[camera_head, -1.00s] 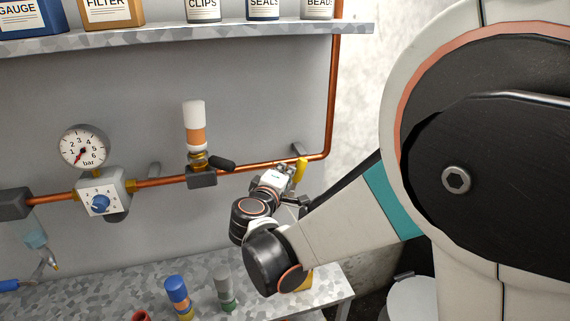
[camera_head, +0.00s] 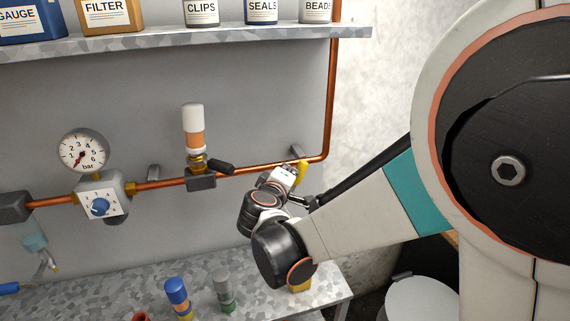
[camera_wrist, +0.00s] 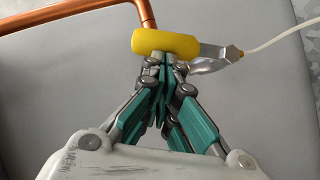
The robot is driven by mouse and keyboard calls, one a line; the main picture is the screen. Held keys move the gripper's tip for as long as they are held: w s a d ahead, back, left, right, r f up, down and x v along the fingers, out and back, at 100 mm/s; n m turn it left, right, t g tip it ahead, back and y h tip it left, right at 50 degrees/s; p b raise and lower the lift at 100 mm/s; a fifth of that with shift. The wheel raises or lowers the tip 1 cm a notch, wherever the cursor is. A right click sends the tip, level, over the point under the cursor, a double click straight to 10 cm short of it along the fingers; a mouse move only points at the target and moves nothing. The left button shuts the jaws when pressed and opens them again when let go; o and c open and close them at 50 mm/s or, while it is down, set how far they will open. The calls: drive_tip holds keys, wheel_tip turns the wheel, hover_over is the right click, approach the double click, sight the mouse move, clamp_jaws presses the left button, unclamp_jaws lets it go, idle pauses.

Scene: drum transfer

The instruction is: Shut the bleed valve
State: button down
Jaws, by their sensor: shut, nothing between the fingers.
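A yellow lever handle (camera_head: 302,172) on a grey metal arm is near the right end of the copper pipe; I take it for the bleed valve's lever. In the wrist view the yellow handle (camera_wrist: 166,44) lies across the picture just beyond my fingertips, with its grey metal arm to the right. My gripper (camera_wrist: 163,62) is shut with nothing between its fingers. Its tips are at the handle's lower edge; I cannot tell whether they touch. In the head view my gripper (camera_head: 289,177) is beside the lever, and my wrist hides part of the valve.
The copper pipe (camera_head: 258,166) runs along the grey wall panel and turns up at the right. A black-handled valve (camera_head: 201,178), a pressure gauge (camera_head: 83,150) and a blue-knob regulator (camera_head: 101,205) are to the left. Blue (camera_head: 178,294) and grey (camera_head: 223,289) cylinders stand on the bench below.

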sight(300, 170)
drive_tip(key=d+m, duration=0.1)
drive_tip(key=d+m+g+y+p, duration=0.1)
drive_tip(key=d, duration=0.1)
drive_tip(key=shift+w+p, duration=0.3)
drive_tip(key=shift+w, duration=0.1)
drive_tip(key=w+d+f+m+g+y+b, duration=0.1)
drive_tip(key=d+f+m+g+y, duration=0.1)
drive_tip(key=d+f+m+y, duration=0.1)
drive_tip(key=shift+w+d+f+m+y, duration=0.4)
drive_tip(key=shift+d+f+y, duration=0.25)
drive_tip(key=shift+d, duration=0.65)
